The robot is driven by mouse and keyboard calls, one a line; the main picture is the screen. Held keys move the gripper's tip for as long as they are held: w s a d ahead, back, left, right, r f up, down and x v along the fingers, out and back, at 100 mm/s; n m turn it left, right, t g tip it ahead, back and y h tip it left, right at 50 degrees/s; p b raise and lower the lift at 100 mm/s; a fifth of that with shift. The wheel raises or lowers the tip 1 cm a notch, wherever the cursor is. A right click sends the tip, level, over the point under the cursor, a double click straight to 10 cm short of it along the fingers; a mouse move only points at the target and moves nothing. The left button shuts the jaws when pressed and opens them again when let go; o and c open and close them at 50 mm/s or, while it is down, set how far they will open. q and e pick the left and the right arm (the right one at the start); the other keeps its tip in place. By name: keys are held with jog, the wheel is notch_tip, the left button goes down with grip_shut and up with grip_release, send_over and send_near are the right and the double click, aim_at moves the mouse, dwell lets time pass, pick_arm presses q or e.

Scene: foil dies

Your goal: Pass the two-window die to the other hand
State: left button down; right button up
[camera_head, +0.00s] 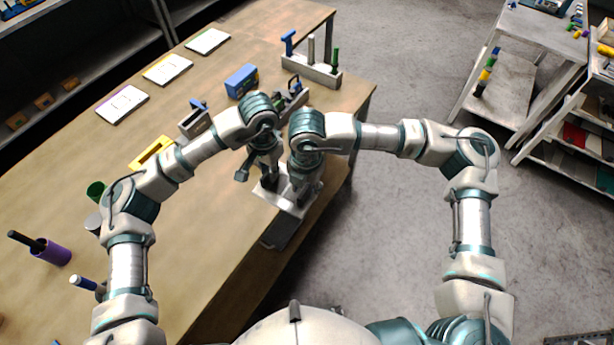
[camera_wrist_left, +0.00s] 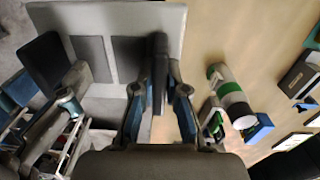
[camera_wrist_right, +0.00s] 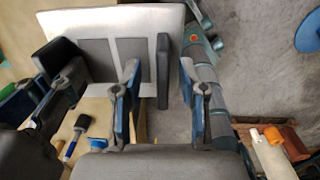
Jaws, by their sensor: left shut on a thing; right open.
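The two-window die looks like a pale flat plate (camera_head: 290,203) with two grey rectangular windows and a dark upright grip at each end. It also shows in the left wrist view (camera_wrist_left: 75,17) and the right wrist view (camera_wrist_right: 120,17). My left gripper (camera_wrist_left: 160,95) is shut on one dark grip (camera_wrist_left: 158,65). My right gripper (camera_wrist_right: 160,90) is open, its fingers on either side of the other dark grip (camera_wrist_right: 163,65), with a gap visible. In the head view my two hands sit close together over the plate and hide much of it.
The die is near the table's (camera_head: 210,225) right edge, with floor beyond. A blue box (camera_head: 241,80), a yellow frame (camera_head: 152,153), a purple cup (camera_head: 50,250) and a tool rack (camera_head: 312,70) stand on the table. Cards (camera_head: 123,103) lie along its far side. Shelves (camera_head: 560,90) stand right.

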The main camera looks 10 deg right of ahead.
jog(key=shift+a+f, duration=0.1)
jog(key=shift+f, duration=0.05)
pick_arm(q)
jog(key=shift+d, duration=0.25)
pick_arm(e)
jog(key=shift+d, duration=0.25)
grip_shut()
pick_arm(q)
jog(key=c, duration=1.1)
grip_release()
jog(key=shift+c, duration=0.2)
jog(key=shift+a, duration=0.1)
pick_arm(e)
jog(key=shift+a, duration=0.1)
pick_arm(q)
jog(key=shift+a+r, duration=0.1)
